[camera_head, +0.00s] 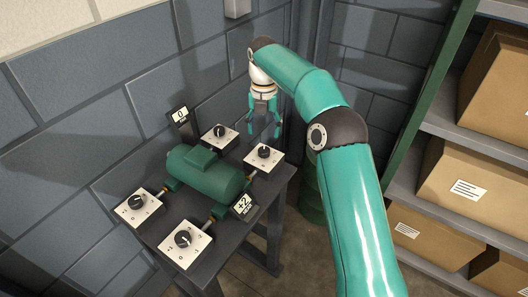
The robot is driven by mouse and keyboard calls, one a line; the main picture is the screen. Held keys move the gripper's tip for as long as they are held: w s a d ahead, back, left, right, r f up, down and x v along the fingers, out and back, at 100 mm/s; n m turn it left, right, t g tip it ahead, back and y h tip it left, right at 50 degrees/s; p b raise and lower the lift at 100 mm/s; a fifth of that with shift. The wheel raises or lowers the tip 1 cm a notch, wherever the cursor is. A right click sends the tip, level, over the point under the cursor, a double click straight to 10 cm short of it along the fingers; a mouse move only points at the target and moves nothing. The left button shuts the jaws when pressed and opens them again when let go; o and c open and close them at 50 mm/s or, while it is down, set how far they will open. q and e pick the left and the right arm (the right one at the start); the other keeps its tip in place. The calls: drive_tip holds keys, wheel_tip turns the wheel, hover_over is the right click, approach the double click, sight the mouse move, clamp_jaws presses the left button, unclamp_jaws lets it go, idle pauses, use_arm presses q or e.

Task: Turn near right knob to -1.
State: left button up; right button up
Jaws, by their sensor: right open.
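Four black knobs on white dial plates stand around a green casing (205,174) on a dark table. The near right knob appears to be the one at the casing's right end (264,153). My right gripper (264,131) points down with its fingers apart, empty. In the picture it is just above this knob, apart from it; its exact height cannot be told. A small display reading +2 (242,206) stands at the casing's near side. Another display, reading 0 (180,115), stands behind the casing. The knob's pointer is too small to read. My left gripper is out of view.
The other knobs are at the back (220,131), the left (137,202) and the front (183,239). The dark table (229,234) stands by a grey block wall (85,120). Shelves with cardboard boxes (475,187) are at the right. A green drum (312,202) stands behind my arm.

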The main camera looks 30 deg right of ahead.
sight(264, 149)
wheel_tip(264, 149, down, 8)
drive_tip(key=shift+r, duration=0.1)
idle(0.4)
drive_tip(key=shift+d, duration=0.1)
drive_tip(key=c, duration=1.1)
drive_tip(key=shift+c, duration=0.2)
